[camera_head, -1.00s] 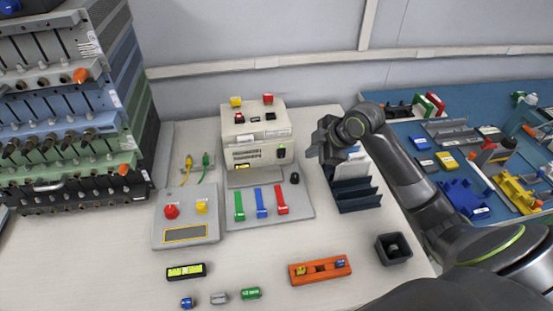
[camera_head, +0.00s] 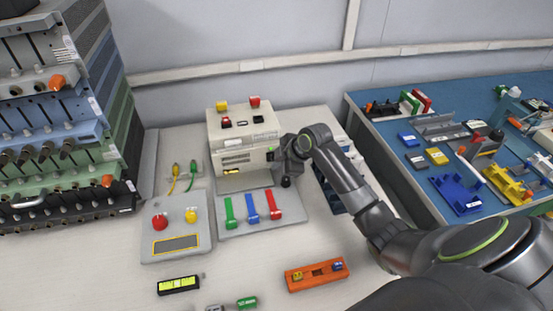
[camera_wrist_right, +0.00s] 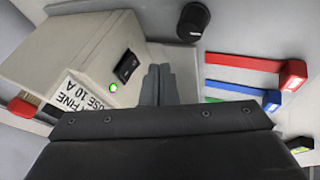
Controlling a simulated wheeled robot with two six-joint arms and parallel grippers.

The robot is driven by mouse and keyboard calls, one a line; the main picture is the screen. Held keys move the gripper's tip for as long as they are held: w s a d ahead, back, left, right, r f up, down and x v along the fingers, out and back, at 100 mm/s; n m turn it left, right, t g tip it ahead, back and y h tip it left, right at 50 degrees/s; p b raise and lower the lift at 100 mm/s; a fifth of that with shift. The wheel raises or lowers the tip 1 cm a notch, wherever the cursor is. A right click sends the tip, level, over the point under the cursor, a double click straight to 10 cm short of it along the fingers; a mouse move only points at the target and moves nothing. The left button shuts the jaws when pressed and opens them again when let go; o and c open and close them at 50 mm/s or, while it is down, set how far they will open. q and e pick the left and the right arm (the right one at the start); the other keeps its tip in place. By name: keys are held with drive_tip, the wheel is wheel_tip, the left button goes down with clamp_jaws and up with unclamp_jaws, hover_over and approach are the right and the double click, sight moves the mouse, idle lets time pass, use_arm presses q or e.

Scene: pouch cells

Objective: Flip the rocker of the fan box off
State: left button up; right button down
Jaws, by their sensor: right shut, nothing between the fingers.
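A cream box (camera_head: 238,160) with vent slots stands at the back of the bench; I take it as the fan box. Its black rocker (camera_wrist_right: 127,66) shows in the right wrist view on the box's face, with a green lamp (camera_wrist_right: 113,87) lit beside it. In the head view my right gripper hides the rocker, and a green spot shows at its edge. My right gripper (camera_wrist_right: 158,84) is shut and empty, its tips just to the right of the rocker in the wrist view; contact cannot be told. My left gripper is not in view.
A black knob (camera_head: 286,182) stands just in front of the right gripper. Green, blue and red levers (camera_head: 252,207) are on the plate nearby. A control box (camera_head: 176,244) with red and yellow buttons is left. A dark rack (camera_head: 329,196) stands under my right arm.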

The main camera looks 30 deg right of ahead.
sight(271, 157)
drive_tip(key=shift+w+d+f, duration=0.1)
drive_tip(key=shift+w+d, duration=0.05)
drive_tip(key=shift+w, duration=0.45)
drive_tip(key=shift+w+d+f, duration=0.1)
drive_tip(key=shift+w+d, duration=0.05)
drive_tip(key=shift+w, duration=0.45)
drive_tip(key=shift+f, duration=0.1)
drive_tip(key=shift+w+f+t+b, duration=0.2)
drive_tip(key=shift+f+t+b, duration=0.05)
drive_tip(key=shift+t+b, duration=0.25)
drive_tip(key=shift+s+r+t, duration=0.1)
drive_tip(key=shift+t, duration=0.4)
drive_tip(key=shift+r, duration=0.15)
